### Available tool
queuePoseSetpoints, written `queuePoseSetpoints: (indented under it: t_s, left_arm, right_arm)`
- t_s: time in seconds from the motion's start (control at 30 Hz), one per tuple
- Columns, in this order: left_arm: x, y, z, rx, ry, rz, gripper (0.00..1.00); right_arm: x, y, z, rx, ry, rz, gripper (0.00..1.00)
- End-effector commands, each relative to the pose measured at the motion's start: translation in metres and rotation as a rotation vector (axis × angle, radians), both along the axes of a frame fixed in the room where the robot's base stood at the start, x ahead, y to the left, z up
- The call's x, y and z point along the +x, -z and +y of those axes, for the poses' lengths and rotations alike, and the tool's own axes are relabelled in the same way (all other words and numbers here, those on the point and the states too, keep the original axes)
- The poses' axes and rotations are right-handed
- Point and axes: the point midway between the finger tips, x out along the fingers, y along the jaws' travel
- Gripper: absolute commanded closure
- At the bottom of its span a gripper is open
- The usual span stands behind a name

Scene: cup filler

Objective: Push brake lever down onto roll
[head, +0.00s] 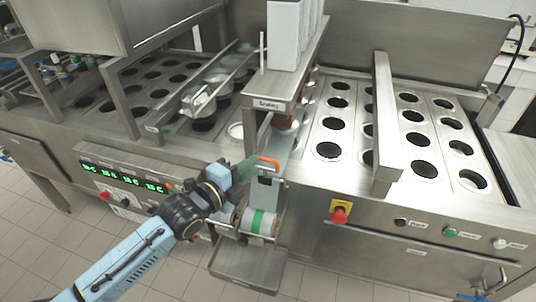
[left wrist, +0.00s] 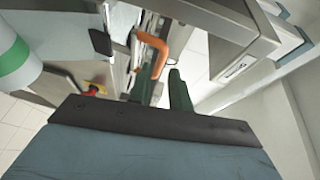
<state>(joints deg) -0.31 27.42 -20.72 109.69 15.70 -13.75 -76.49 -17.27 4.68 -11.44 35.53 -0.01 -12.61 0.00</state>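The orange brake lever (head: 268,161) sits above the film roll (head: 260,222), a pale roll with a green band, on the machine's front. In the left wrist view the lever (left wrist: 154,52) is near the tips of my left gripper (left wrist: 163,85), and the roll (left wrist: 16,48) is at the left edge. The green fingers stand apart with a gap between them; the lever appears just beyond that gap, and I cannot tell whether it touches. In the head view the left gripper (head: 246,168) is beside the lever's left end. My right gripper is not in view.
A metal tray (head: 248,268) juts out below the roll. A red emergency knob (head: 340,214) is to the right, and a panel with green displays (head: 125,178) to the left. An upright metal frame (head: 256,125) stands close behind the lever. The tiled floor in front is clear.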

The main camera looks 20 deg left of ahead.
Motion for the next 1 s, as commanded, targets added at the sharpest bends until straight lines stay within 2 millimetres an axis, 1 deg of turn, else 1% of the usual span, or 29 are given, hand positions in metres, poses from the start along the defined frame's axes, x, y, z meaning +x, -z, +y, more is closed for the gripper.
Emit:
queuePoseSetpoints:
  t_s: [0.03,0.2,0.3,0.4,0.57,0.77,0.87,0.93,1.0]
  left_arm:
    - [0.011,0.0,-0.005,-0.003,-0.001,-0.001,0.8]
    - [0.04,0.003,-0.018,-0.001,0.0,0.0,0.8]
    - [0.051,0.006,-0.023,-0.002,-0.001,0.001,0.8]
    - [0.059,0.007,-0.027,0.0,0.0,0.002,0.8]
    - [0.063,0.007,-0.03,0.0,0.0,0.001,0.8]
    - [0.063,0.007,-0.029,0.0,0.0,0.002,0.8]
    - [0.063,0.007,-0.029,0.0,0.0,0.002,0.91]
    - [0.063,0.007,-0.029,0.0,0.0,0.002,1.0]
    - [0.063,0.007,-0.029,0.0,0.0,0.002,1.0]
  right_arm:
    - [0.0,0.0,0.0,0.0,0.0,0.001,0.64]
    - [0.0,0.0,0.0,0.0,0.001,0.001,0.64]
    - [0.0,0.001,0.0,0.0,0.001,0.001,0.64]
    - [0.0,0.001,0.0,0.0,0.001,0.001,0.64]
    - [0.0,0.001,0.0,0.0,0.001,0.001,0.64]
    - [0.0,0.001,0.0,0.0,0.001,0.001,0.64]
    - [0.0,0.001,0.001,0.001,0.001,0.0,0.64]
    - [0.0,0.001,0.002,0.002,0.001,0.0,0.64]
    - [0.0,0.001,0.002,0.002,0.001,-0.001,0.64]
